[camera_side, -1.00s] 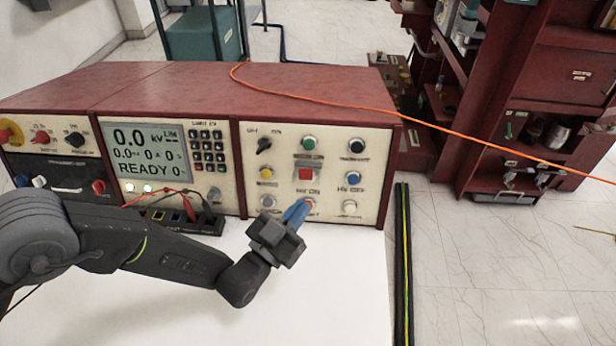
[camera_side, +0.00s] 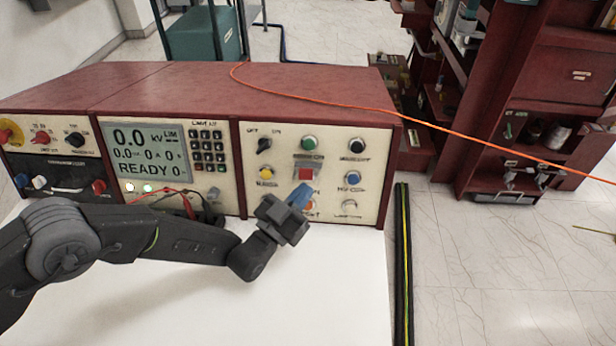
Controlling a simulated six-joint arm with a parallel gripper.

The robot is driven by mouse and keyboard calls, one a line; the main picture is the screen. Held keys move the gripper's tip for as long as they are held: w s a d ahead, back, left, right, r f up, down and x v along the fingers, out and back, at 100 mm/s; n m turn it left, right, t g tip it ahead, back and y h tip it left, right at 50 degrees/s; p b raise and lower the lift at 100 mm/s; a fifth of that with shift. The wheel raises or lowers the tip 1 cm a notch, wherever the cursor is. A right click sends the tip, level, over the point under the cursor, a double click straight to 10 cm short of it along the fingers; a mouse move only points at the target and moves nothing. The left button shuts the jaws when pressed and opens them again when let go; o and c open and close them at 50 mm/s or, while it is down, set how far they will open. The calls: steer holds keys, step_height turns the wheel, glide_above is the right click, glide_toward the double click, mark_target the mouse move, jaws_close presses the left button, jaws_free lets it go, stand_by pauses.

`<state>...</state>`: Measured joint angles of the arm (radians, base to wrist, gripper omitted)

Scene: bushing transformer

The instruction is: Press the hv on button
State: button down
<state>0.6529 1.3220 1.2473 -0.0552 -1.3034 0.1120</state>
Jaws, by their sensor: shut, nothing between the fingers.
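The control panel (camera_side: 380,205) faces me on the front of a red-topped console. The HV ON label area just under the red button is now covered by my gripper. My gripper (camera_side: 301,193) has blue fingertips and is shut with nothing held. Its tips are just below the red button in the picture, and I cannot tell whether they touch the panel. An orange-red button (camera_side: 308,207) shows partly behind the gripper. A blue button (camera_side: 353,178) is to the right.
A display (camera_side: 147,150) reads 0.0 kV and READY. A yellow button (camera_side: 266,173) and a black rotary switch (camera_side: 264,145) lie left of the red button. An orange cable (camera_side: 330,97) crosses the console top. The white table (camera_side: 330,290) is clear in front.

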steer(key=shift+w+f, duration=0.2)
steer(key=shift+w, duration=0.45)
steer(key=shift+w+f, duration=0.15)
steer(key=shift+w, duration=0.5)
steer(key=shift+w, duration=0.1)
stand_by(1.0)
steer(key=shift+w+f, duration=0.1)
steer(key=shift+w, duration=0.2)
steer(key=shift+w+f, duration=0.1)
steer(key=shift+w, duration=0.35)
stand_by(0.7)
stand_by(0.3)
steer(key=shift+s+r, duration=0.2)
steer(key=shift+s, duration=0.65)
steer(key=shift+s, duration=0.1)
steer(key=shift+s+r, duration=0.2)
steer(key=shift+s, duration=0.6)
steer(key=shift+s+r, duration=0.2)
steer(key=shift+s, duration=0.55)
steer(key=shift+s+r, duration=0.2)
steer(key=shift+s, duration=0.6)
stand_by(0.5)
